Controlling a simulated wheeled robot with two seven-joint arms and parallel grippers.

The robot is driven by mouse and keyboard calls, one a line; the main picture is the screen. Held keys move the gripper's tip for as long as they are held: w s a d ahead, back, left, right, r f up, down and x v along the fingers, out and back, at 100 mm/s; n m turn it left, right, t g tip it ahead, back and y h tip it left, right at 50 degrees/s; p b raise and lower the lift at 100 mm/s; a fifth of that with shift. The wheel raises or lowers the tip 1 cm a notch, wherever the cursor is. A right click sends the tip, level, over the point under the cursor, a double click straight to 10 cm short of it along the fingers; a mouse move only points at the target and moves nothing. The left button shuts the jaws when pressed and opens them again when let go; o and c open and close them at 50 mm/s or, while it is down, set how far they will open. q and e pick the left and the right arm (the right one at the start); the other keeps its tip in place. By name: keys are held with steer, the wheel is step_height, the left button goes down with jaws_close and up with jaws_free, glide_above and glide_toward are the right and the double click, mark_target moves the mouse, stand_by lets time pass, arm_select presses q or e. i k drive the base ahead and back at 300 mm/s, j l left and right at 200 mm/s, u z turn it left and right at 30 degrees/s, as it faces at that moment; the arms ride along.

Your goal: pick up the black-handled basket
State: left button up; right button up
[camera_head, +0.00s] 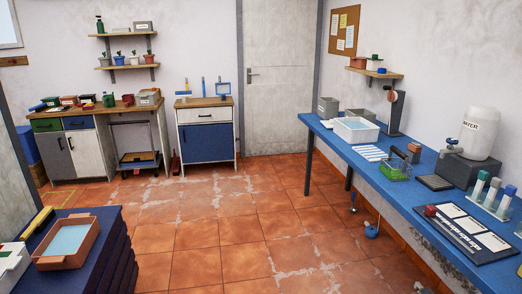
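A small green wire basket (396,171) stands on the long blue table (345,150) at the right, near its front edge. A dark handle shape rises over it, and the basket looks upright. What it holds is too small to tell. Neither of my grippers shows in the head view, so nothing of mine is seen near the basket.
Behind the basket lie a white tray (356,130) and a dark stand (395,110). A dark flat plate (435,182) and a white water tank (480,132) are to its right. Blue stacked drawers with a brown tray (68,242) stand lower left. The tiled floor (215,235) between is clear.

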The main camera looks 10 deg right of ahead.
mark_target(394, 174)
steer(key=i+j+z, duration=0.1)
steer(key=i+z, duration=0.3)
steer(key=i+j+z, duration=0.25)
steer(key=i+z, duration=0.15)
steer(key=i+j+z, duration=0.65)
steer(key=z, duration=0.15)
steer(key=i+j+z, duration=0.2)
steer(key=z, duration=0.2)
steer(key=i+j+z, duration=0.15)
steer(key=j+z, duration=0.2)
steer(key=i+j+z, duration=0.1)
steer(key=j+z, duration=0.6)
steer(key=j, duration=0.3)
steer(key=j+z, duration=0.35)
steer(key=j, duration=0.25)
steer(key=i, duration=0.05)
